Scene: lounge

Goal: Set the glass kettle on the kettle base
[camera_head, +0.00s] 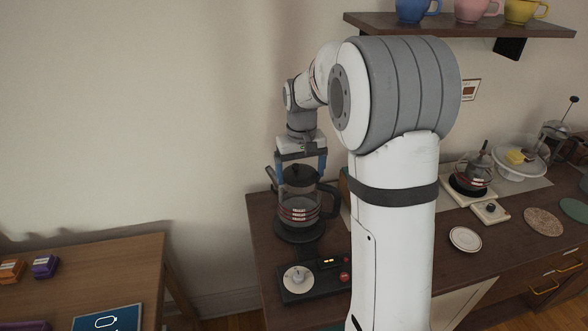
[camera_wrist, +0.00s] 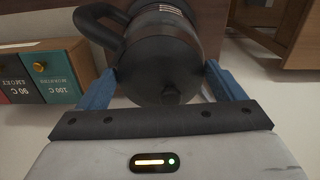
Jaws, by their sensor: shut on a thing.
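The glass kettle (camera_head: 298,205), with a black lid, black handle and red-and-white bands, is upright at the left end of the dark counter. My gripper (camera_head: 302,165) is above it, with its blue fingers shut on the upper part of the kettle around the lid. In the wrist view the kettle (camera_wrist: 165,60) is between the two fingers (camera_wrist: 160,88), with its handle to the upper left. The black kettle base (camera_head: 290,236) has a round plate directly beneath the kettle and a panel with a dial in front. Whether the kettle's bottom touches the plate is hard to tell.
Another kettle (camera_head: 474,172) stands on a pale base to the right, near a white bowl (camera_head: 518,166) and a small plate (camera_head: 465,239). A shelf with mugs (camera_head: 470,24) hangs above. Small labelled drawers (camera_wrist: 60,70) show beside the kettle. My arm hides the counter's middle.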

